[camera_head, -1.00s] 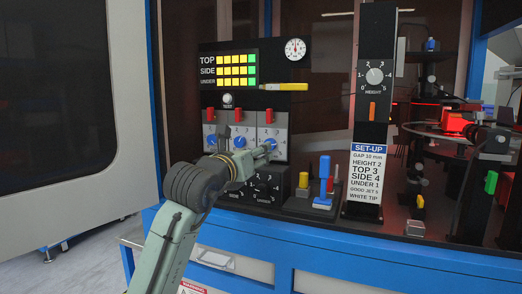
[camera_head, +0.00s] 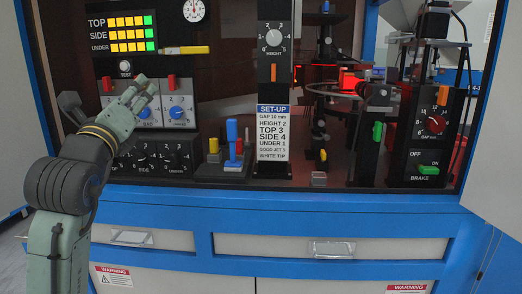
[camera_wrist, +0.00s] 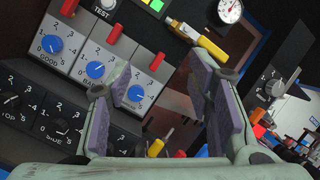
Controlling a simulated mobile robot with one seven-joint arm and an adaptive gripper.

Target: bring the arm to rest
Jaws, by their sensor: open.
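My gripper (camera_head: 138,97) is at the left in the head view, in front of the panel with the blue knobs. In the wrist view my gripper (camera_wrist: 165,95) shows its two purple-padded fingers spread apart with nothing between them. A blue knob (camera_wrist: 135,93) lies behind the left finger in that view, and I cannot tell whether they touch. In the head view my arm comes up from the lower left and hides part of the knob panel (camera_head: 190,97).
A set-up card (camera_head: 272,132) hangs on the height column (camera_head: 273,75). Colored levers (camera_head: 233,145) stand on a block right of the lower black knobs (camera_head: 150,157). A brake panel (camera_head: 430,170) is at the right. Blue-framed drawers (camera_head: 330,247) lie below; open space is in front.

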